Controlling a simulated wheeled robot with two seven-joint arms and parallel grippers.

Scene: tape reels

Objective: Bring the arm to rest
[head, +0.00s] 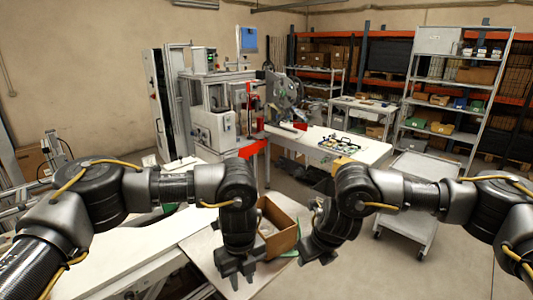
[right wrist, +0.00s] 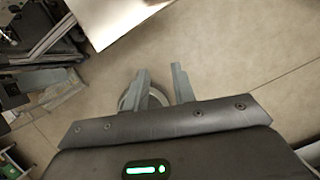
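My left arm comes in from the left and bends down at its wrist. My left gripper (head: 238,279) hangs above the front of the white table, in front of an open cardboard box, with its fingers apart and nothing seen between them. My right arm comes in from the right, and my right gripper (head: 312,256) points down and to the left, just right of the box. In the right wrist view the right gripper (right wrist: 163,80) has two grey fingers apart, with bare floor and a pale round shape beyond them. Both arms are bent and raised.
A machine (head: 214,110) stands behind, beside a white workbench (head: 350,150). A grey shelf rack (head: 470,87) and a wheeled cart (head: 410,208) are at right. The right foreground floor is clear.

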